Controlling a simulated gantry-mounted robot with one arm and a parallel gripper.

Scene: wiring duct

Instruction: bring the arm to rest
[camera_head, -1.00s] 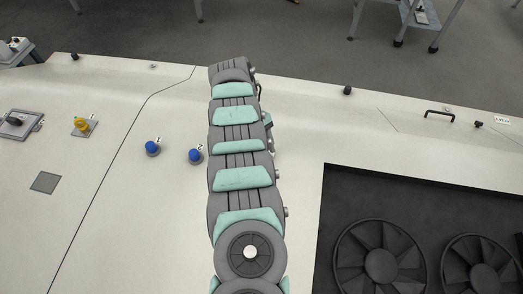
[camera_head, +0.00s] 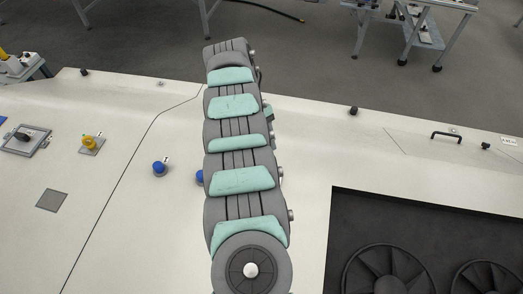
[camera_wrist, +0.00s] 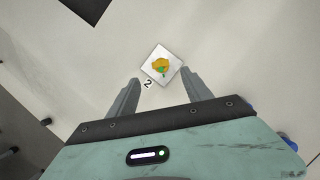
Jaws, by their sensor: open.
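My gripper (camera_wrist: 165,88) shows in the wrist view with its two fingers apart and nothing between them. A yellow knob on a light square plate (camera_wrist: 161,66) lies beyond the fingertips, apart from them, with a "2" label beside it. In the head view my arm reaches across the white panel and hides my gripper. The same yellow knob (camera_head: 89,142) stands on the panel left of the arm.
A blue button (camera_head: 160,168) stands left of my arm, and a second one (camera_head: 200,177) is partly hidden by it. A dark recess with fans (camera_head: 390,265) lies at right. A black handle (camera_head: 446,135) sits near the panel's far edge. A grey switch plate (camera_head: 25,139) is at far left.

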